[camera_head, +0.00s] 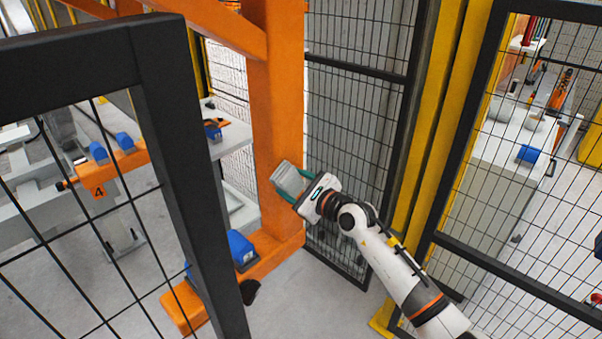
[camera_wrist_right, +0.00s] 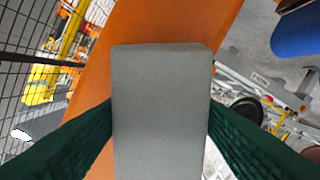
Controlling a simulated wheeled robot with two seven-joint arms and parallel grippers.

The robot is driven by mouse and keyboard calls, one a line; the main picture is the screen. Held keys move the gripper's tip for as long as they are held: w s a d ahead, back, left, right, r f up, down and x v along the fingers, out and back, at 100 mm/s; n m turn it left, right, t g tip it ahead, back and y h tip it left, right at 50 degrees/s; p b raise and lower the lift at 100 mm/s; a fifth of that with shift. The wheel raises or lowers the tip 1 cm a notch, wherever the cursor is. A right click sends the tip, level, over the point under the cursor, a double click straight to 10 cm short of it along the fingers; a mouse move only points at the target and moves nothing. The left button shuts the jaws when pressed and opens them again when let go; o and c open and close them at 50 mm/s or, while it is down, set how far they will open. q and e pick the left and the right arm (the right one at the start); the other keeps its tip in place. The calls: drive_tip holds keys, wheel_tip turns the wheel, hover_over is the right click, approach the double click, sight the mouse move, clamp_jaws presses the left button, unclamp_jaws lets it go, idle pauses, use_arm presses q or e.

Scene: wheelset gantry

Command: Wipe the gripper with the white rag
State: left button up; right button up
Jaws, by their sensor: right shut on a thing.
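My right gripper (camera_head: 284,189) reaches in from the lower right, beside the orange gantry column (camera_head: 273,110). It is shut on a pale grey, flat block-like thing (camera_head: 291,178), which looks like the folded rag. In the right wrist view the rag (camera_wrist_right: 160,110) is a plain grey rectangle held between the two dark green fingers (camera_wrist_right: 160,130). The orange surface (camera_wrist_right: 150,22) lies behind it; I cannot tell whether they touch. Blue blocks (camera_head: 241,248) sit on the orange beam at the column's foot. My left gripper is not in view.
A black mesh fence frame (camera_head: 172,130) stands close on the left. Mesh panels (camera_head: 352,130) and a yellow post (camera_head: 436,110) stand behind and right of my right arm. An orange beam with blue blocks (camera_head: 124,140) lies beyond the left fence. Bare floor (camera_head: 310,300) shows below the gripper.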

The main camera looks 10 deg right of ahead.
sight(292, 187)
drive_tip(key=shift+s+a+r, duration=0.15)
drive_tip(key=shift+s+a, duration=0.1)
drive_tip(key=shift+a, duration=0.2)
drive_tip(key=shift+s, duration=0.1)
drive_tip(key=shift+s+d+p, duration=0.25)
drive_tip(key=shift+s+p, duration=0.15)
drive_tip(key=shift+p, duration=0.25)
drive_tip(key=p+v, duration=0.1)
drive_tip(key=v, duration=0.2)
drive_tip(key=shift+s+d+f, duration=0.2)
drive_tip(key=shift+d+f, duration=0.05)
drive_tip(key=shift+d, duration=0.1)
drive_tip(key=shift+s+d, duration=0.25)
drive_tip(key=shift+s, duration=0.2)
drive_tip(key=shift+s+d, duration=0.1)
